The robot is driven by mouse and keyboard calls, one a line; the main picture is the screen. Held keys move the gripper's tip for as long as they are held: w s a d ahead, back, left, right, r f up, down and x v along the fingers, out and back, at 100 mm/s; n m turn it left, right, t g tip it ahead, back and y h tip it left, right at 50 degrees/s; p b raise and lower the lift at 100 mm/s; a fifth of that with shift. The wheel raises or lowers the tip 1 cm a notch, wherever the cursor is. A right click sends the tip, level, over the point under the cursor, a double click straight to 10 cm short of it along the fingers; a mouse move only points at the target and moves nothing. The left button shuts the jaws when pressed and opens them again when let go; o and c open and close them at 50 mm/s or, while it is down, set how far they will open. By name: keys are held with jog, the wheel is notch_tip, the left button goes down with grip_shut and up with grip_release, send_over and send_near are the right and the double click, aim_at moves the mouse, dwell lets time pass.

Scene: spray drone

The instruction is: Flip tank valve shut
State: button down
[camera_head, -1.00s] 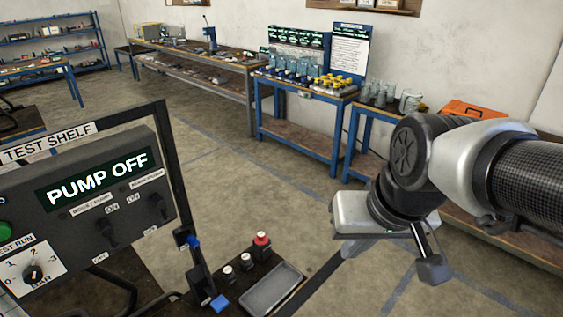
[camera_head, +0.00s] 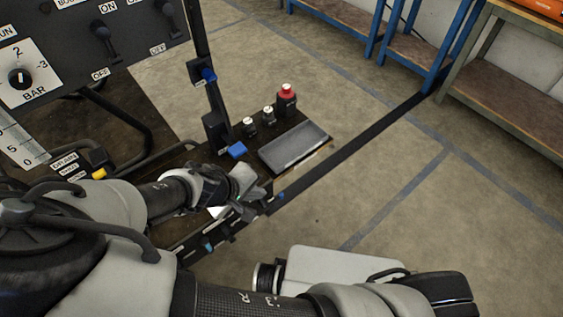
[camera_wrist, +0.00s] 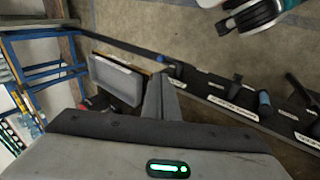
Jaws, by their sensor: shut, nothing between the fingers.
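A row of small valves and levers with white labels sits along a dark front rail (camera_head: 190,243). It also shows in the wrist view (camera_wrist: 205,82). One blue-tipped handle (camera_head: 208,246) stands near the rail's near end; a blue handle (camera_wrist: 265,102) and a dark lever (camera_wrist: 300,90) stand at right in the wrist view. The labels are too small to read, so I cannot tell which is the tank valve. My gripper (camera_head: 262,190) is shut and empty, low over the rail beside the grey tray; its fingers (camera_wrist: 160,88) show in the wrist view.
A grey tray (camera_head: 294,147) lies beyond my gripper, with a red-capped bottle (camera_head: 287,100) and two small white-topped items behind it. The control panel (camera_head: 75,40) and a yellow drain lever (camera_head: 98,172) are at left. Open floor lies right.

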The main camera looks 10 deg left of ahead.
aim_at(280, 194)
jog(key=shift+a, duration=0.1)
jog(key=shift+f, duration=0.2)
jog(key=b+x, duration=0.4)
jog(key=x, duration=1)
jog(key=shift+w+r, duration=0.1)
jog(key=shift+r, duration=0.05)
jog(key=shift+w, duration=0.1)
